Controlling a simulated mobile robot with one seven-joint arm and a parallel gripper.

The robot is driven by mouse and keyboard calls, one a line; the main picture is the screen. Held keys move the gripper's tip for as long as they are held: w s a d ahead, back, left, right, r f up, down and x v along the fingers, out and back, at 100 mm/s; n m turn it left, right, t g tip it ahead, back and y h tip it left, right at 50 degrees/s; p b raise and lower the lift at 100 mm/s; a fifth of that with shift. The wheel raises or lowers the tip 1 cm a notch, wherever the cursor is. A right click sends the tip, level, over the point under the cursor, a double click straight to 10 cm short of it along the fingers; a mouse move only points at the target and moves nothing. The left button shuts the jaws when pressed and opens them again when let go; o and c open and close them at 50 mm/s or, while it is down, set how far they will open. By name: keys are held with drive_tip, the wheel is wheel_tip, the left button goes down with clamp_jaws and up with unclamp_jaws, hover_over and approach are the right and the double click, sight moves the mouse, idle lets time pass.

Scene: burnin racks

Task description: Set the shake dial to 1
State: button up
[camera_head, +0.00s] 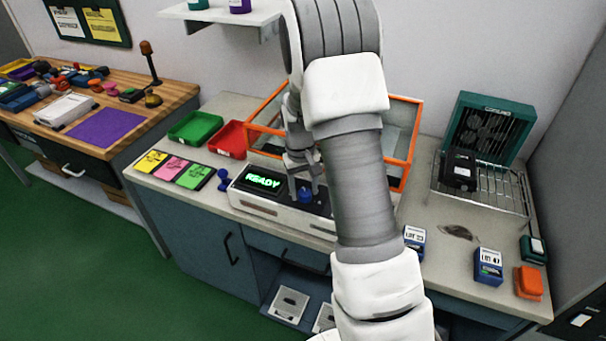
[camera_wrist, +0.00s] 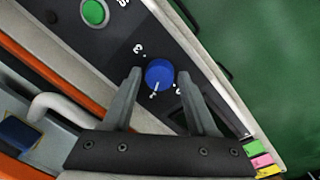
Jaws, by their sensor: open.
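The shake dial is a round blue knob (camera_wrist: 159,73) on a dark panel in the wrist view. A white pointer mark on it points towards the bottom of that picture, slightly left. Small white markings stand around it, one at upper left and one at lower right; they are too small to read surely. My gripper (camera_wrist: 159,80) is open, with one finger on each side of the dial; I cannot tell whether they touch it. In the head view my gripper (camera_head: 303,178) points down over the blue dial (camera_head: 305,194) on the white machine, right of its green READY screen (camera_head: 263,181).
A green button (camera_wrist: 94,12) is on the same panel. An orange-framed clear enclosure (camera_head: 402,145) rises behind the panel. Yellow, pink and green cards (camera_head: 172,168) lie left of the machine. Red (camera_head: 229,139) and green (camera_head: 195,127) trays stand behind them. My arm hides the machine's right part.

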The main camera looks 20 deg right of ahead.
sight(300, 194)
wheel_tip(300, 194, up, 17)
drive_tip(key=a, duration=0.1)
drive_tip(key=shift+p, duration=0.4)
drive_tip(key=s+a+r+t, duration=0.3)
drive_tip(key=s+a+r, duration=0.2)
drive_tip(key=s+r, duration=0.5)
drive_tip(key=s+a+t, duration=0.2)
drive_tip(key=s+a, duration=0.2)
drive_tip(key=s, duration=1.1)
drive_tip(key=shift+f+n+t+y, duration=0.25)
drive_tip(key=shift+n+t+y, duration=0.05)
drive_tip(key=shift+y, duration=0.1)
